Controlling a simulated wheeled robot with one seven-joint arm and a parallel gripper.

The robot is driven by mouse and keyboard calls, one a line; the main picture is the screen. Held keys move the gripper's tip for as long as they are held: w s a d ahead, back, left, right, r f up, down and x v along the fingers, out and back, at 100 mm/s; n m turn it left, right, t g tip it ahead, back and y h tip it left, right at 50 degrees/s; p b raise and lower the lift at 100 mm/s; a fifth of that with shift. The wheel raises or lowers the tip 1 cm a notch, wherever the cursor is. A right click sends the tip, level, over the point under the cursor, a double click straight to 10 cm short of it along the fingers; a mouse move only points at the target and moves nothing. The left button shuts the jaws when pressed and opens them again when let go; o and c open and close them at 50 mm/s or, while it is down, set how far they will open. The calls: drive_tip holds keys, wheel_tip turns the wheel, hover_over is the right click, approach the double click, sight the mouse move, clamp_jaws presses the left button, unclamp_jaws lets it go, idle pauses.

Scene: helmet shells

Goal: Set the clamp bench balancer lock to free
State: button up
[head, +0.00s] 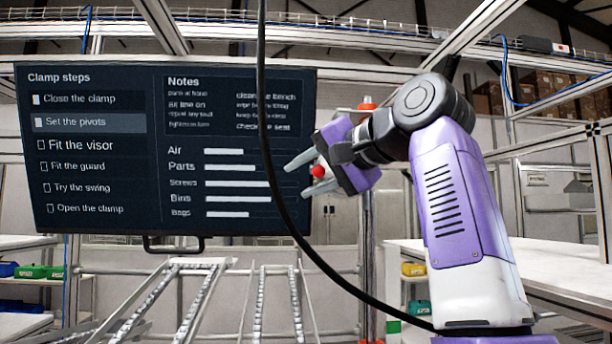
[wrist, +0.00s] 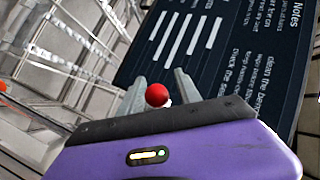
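My gripper (head: 294,178) is raised in front of the dark screen, its fingers pointing left. The fingers stand apart, and a small red ball (head: 317,171) shows between them, close to the palm. The wrist view also shows the ball (wrist: 157,95) between the spread fingers (wrist: 160,82), with a pale part beside it. I see no finger clearly touching the ball, and what carries it is hidden. I cannot tell whether it belongs to the balancer lock. No lock labelled as such and no clamp can be made out.
The screen (head: 110,210) lists clamp steps, with "Set the pivots" highlighted. A black cable (head: 272,172) hangs across it and curves toward my arm's base. A post with a red top (head: 367,103) stands behind my arm. Roller rails (head: 190,300) lie below; a white table (head: 560,262) is at right.

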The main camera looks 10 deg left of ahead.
clamp_jaws()
idle(1.3)
